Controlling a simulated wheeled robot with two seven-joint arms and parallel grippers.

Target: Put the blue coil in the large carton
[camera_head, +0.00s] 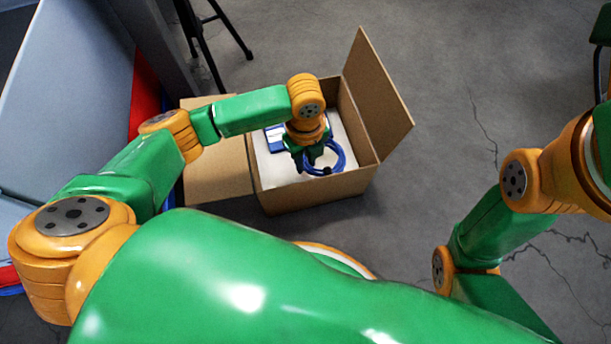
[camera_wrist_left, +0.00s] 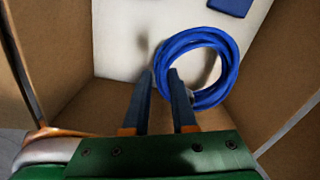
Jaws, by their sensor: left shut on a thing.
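The blue coil (camera_head: 338,160) is a ring of cable inside the large carton (camera_head: 318,192), over its pale bottom. It also shows in the left wrist view (camera_wrist_left: 227,50). My left gripper (camera_head: 313,166) reaches down into the carton and is shut on the coil's near-left side. In the left wrist view its two dark fingers (camera_wrist_left: 160,82) meet the coil's lower left edge. I cannot tell whether the coil touches the carton bottom. My right arm shows at the right, but its gripper is out of view.
A blue flat item (camera_head: 275,137) lies in the carton left of the coil; a blue piece also shows in the left wrist view (camera_wrist_left: 230,6). The carton's flaps (camera_head: 378,92) stand open. A black stand (camera_head: 215,40) is behind. The grey floor (camera_head: 450,110) at right is clear.

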